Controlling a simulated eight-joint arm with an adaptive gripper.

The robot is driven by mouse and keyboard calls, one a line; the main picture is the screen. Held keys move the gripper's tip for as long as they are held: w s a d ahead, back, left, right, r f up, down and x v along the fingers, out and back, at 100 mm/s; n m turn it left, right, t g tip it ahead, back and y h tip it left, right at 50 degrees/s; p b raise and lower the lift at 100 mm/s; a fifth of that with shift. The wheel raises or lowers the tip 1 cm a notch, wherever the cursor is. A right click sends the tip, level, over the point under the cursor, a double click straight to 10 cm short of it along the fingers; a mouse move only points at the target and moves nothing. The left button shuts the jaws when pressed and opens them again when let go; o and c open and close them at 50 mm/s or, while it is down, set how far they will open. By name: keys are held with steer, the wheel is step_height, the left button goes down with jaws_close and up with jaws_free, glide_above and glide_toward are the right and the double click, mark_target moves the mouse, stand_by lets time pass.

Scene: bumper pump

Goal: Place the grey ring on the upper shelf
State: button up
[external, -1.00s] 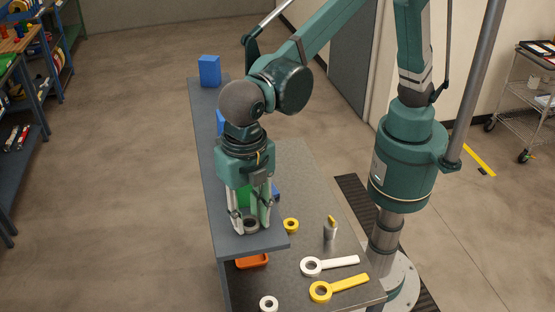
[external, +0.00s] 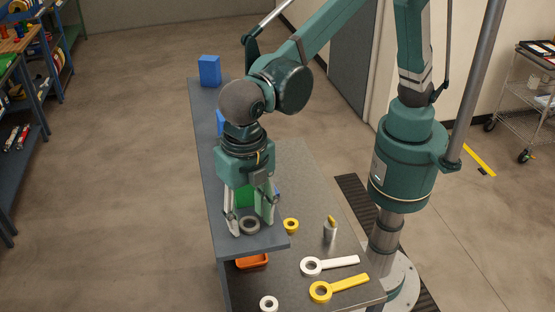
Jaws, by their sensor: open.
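The grey ring (external: 249,225) lies flat on the upper shelf (external: 265,241), near its front end. My gripper (external: 250,226) is open above the shelf, with one finger on each side of the ring. The fingers look apart from the ring. Whether the fingertips touch the shelf cannot be told.
A green object (external: 245,196) stands behind the fingers, partly hidden. Blue blocks (external: 209,71) stand farther back on the shelf. On the lower table are a yellow ring (external: 291,225), a white ring (external: 269,303), a white ring with handle (external: 312,266), a yellow one (external: 322,291), an orange tray (external: 253,261) and a grey cylinder (external: 330,232).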

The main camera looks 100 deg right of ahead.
step_height(320, 180, up, 12)
steer(key=b, duration=0.1)
stand_by(0.5)
stand_by(0.6)
steer(key=shift+d, duration=0.1)
steer(key=s+d+r+m+t, duration=0.1)
steer(key=s+d+m, duration=0.25)
steer(key=d, duration=0.55)
steer(key=s+d+r+m+t+y, duration=0.1)
steer(key=s+d+m, duration=0.25)
steer(key=d, duration=0.65)
steer(key=s+d+r+m+t, duration=0.1)
steer(key=s+d+m, duration=0.3)
steer(key=d, duration=0.5)
steer(key=s+d+f+m+t, duration=0.2)
steer(key=s+d+f+m, duration=0.3)
steer(key=s+d, duration=0.5)
steer(key=s+d+f+m+t+h, duration=0.1)
steer(key=s+d+f+m+t, duration=0.1)
steer(key=s+d+f+m, duration=0.4)
steer(key=s+d+f, duration=0.2)
steer(key=s+d, duration=0.2)
steer(key=s, duration=0.1)
